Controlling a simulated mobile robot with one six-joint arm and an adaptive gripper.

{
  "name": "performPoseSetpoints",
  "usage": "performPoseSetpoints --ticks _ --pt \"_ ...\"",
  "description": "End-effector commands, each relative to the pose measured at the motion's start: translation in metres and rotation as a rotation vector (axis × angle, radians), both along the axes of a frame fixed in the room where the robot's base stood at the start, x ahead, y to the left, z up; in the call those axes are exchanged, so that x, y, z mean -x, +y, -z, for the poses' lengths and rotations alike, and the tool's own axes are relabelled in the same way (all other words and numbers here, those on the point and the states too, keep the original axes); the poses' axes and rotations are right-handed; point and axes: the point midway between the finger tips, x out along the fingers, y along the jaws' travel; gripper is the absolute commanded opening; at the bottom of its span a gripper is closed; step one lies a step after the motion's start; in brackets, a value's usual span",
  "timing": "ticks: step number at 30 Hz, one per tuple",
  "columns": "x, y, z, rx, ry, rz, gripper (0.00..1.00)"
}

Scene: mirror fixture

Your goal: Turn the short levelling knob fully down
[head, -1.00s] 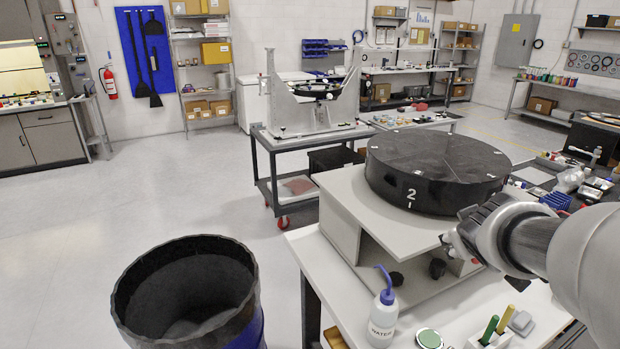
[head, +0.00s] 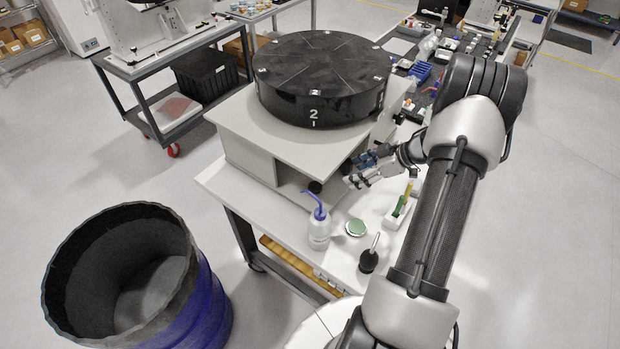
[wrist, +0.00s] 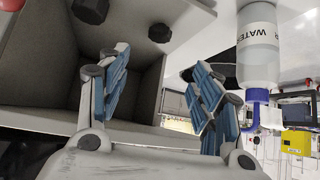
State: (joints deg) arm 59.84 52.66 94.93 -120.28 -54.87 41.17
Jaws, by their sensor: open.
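A wide black disc marked 2 (head: 318,84) rests on the grey fixture (head: 240,128) on the bench. Two dark knobs show at the top of the wrist view, a nearer one (wrist: 90,9) at the left and a smaller-looking one (wrist: 160,33) to its right. I cannot tell which is the short one. In the head view one black knob (head: 315,187) shows under the fixture's front edge, left of my gripper. The other is not clear there. My gripper (head: 358,172) is open and empty beside the fixture's front. Its blue-padded fingers (wrist: 157,85) stand apart from both knobs.
A water bottle (head: 319,230) stands close in front of the gripper, and also shows in the wrist view (wrist: 257,55). A green-topped tin (head: 355,228), a dark blower (head: 369,260) and a tool holder (head: 398,213) are on the bench. A blue-black bin (head: 195,310) stands left.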

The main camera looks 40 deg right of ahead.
Motion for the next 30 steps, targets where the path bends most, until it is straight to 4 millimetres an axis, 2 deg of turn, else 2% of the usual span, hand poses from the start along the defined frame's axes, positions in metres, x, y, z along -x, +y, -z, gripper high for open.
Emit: performPoseSetpoints --ticks 18,24,30 --pt "-0.076 0.05 0.091 0.002 0.0 -0.004 0.59" --pt "-0.093 0.061 0.11 0.003 -0.002 -0.002 0.59" --pt "-0.1 0.065 0.117 0.004 -0.001 -0.001 0.59"
